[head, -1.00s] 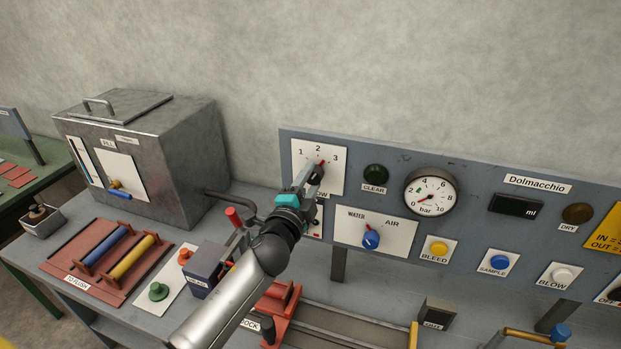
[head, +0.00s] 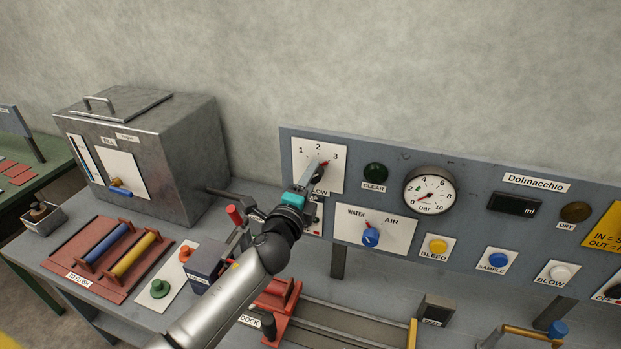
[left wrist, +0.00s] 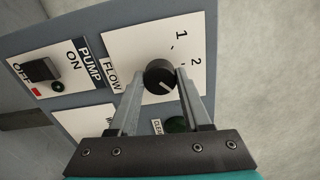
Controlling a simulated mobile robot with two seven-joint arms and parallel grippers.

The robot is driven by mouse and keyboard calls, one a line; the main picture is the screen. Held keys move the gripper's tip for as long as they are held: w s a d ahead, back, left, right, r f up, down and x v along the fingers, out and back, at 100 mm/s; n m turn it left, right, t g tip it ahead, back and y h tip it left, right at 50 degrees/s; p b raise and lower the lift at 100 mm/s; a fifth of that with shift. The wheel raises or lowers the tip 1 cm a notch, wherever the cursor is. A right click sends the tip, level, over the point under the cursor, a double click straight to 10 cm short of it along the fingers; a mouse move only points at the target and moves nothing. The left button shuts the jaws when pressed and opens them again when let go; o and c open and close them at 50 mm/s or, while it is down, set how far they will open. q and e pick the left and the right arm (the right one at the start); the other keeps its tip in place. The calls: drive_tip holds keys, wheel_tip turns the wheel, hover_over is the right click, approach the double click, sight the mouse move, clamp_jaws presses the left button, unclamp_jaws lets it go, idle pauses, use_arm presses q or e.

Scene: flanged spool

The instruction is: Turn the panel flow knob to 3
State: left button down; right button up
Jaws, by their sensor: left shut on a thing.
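The flow knob (left wrist: 160,74) is a round black knob with a pale line on its face, on a white plate marked 1, 2, 3. My left gripper (head: 314,174) reaches up to the plate from below and covers much of the knob and part of the FLOW label. In the left wrist view my left gripper (left wrist: 162,80) has one finger on each side of the knob, shut on it. The right finger hides the 3 there. My right gripper is not in view.
Close by on the panel are the CLEAR button (head: 375,173), the pressure gauge (head: 430,191) and the blue water/air knob (head: 370,236). The PUMP switch (left wrist: 41,70) is beside the flow plate. A metal tank (head: 160,150) stands left; the wall above is clear.

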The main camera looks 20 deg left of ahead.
use_arm(q)
drive_tip(key=shift+c, duration=1.8)
unclamp_jaws()
drive_tip(key=shift+s, duration=0.1)
drive_tip(key=s+b, duration=0.1)
drive_tip(key=s, duration=1.4)
drive_tip(key=shift+a+b, duration=0.25)
drive_tip(key=shift+b, duration=0.15)
